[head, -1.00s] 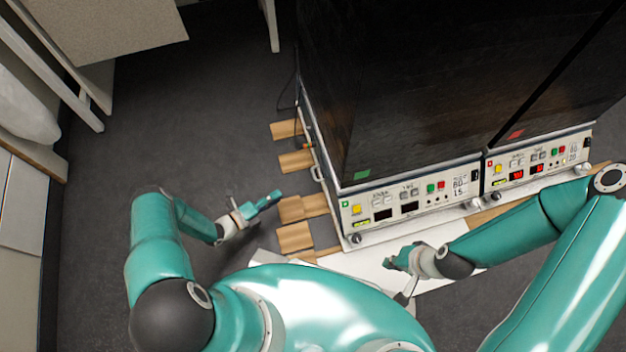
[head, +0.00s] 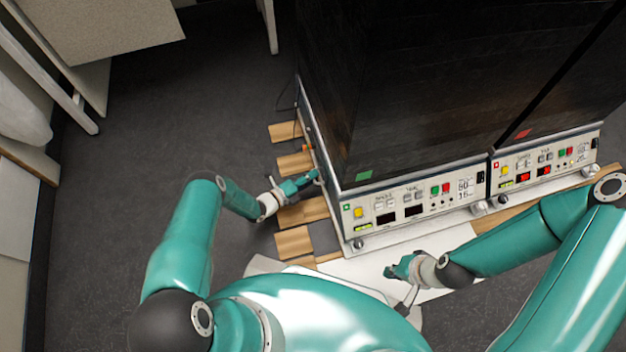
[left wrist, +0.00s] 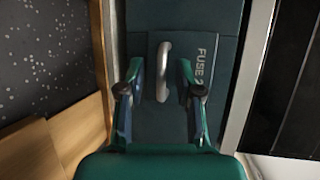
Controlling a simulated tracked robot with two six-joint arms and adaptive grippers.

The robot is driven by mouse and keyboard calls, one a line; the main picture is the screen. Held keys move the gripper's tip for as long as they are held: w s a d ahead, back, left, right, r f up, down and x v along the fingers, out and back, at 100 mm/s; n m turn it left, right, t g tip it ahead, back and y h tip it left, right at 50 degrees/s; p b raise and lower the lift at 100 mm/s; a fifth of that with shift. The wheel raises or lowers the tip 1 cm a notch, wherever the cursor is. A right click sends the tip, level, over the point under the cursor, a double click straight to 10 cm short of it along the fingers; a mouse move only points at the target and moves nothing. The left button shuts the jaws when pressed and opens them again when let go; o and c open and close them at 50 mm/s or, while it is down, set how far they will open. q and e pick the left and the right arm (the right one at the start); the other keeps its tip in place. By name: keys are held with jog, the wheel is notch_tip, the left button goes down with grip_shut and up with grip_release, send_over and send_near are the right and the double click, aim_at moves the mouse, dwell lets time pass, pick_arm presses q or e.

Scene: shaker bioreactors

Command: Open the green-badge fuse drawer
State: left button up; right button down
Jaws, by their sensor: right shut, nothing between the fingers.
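The green-badge shaker (head: 412,205) is the left of two units; a green square (head: 364,175) marks its dark cabinet. In the left wrist view, a dark panel (left wrist: 222,32) lettered "FUSE 2", its end partly covered, carries a light metal bar handle (left wrist: 163,72). My left gripper (head: 316,177) is at the shaker's left side. In the left wrist view (left wrist: 160,92) its fingers are open, one on each side of the handle's lower part; contact cannot be told. The drawer front looks flush. My right gripper (head: 390,272) is shut and empty before the shaker's front panel.
A red-badge unit (head: 545,165) stands to the right. Wooden blocks (head: 294,242) stick out under the shaker's left side, below my left gripper. A cable (head: 283,107) hangs at the rear left corner. The dark floor (head: 150,130) to the left is clear.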

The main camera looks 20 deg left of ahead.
pick_arm(q)
jog(key=shift+w+d, duration=0.1)
grip_shut()
dwell(0.4)
jog(key=s+a, duration=0.1)
jog(key=a, duration=0.1)
jog(key=s+a, duration=0.3)
jog(key=a, duration=0.1)
jog(key=shift+s+a, duration=0.25)
jog(key=shift+a, duration=0.05)
grip_release()
jog(key=shift+f, duration=0.1)
